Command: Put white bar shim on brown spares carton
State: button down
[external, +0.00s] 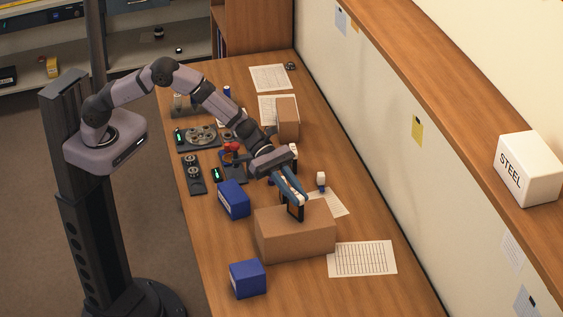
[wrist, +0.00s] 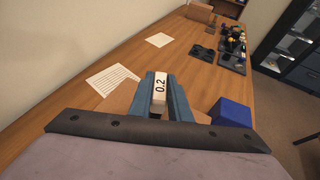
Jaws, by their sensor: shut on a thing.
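The white bar shim (wrist: 159,88), marked 0.2, sits between the two blue fingers of my gripper (wrist: 161,100) in the wrist view. My gripper (external: 294,206) is shut on it. In the external view the fingers point down at the top of the large brown carton (external: 296,238); whether the shim touches the carton top is hidden. The carton shows partly behind the fingers in the wrist view. A smaller brown carton (external: 288,117) stands farther back on the bench.
Blue boxes (external: 233,199) and (external: 247,278) stand left of the large carton. A small white-topped item (external: 321,181) stands behind it, and a printed sheet (external: 362,259) lies to its right. Trays of parts (external: 201,136) fill the back left.

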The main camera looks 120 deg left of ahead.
jog(key=shift+f, duration=0.25)
jog(key=c, duration=1.7)
grip_release()
jog(key=shift+r, duration=0.1)
jog(key=shift+o, duration=0.2)
jog(key=shift+r, duration=0.15)
jog(key=b+v, duration=0.4)
jog(key=v, duration=0.8)
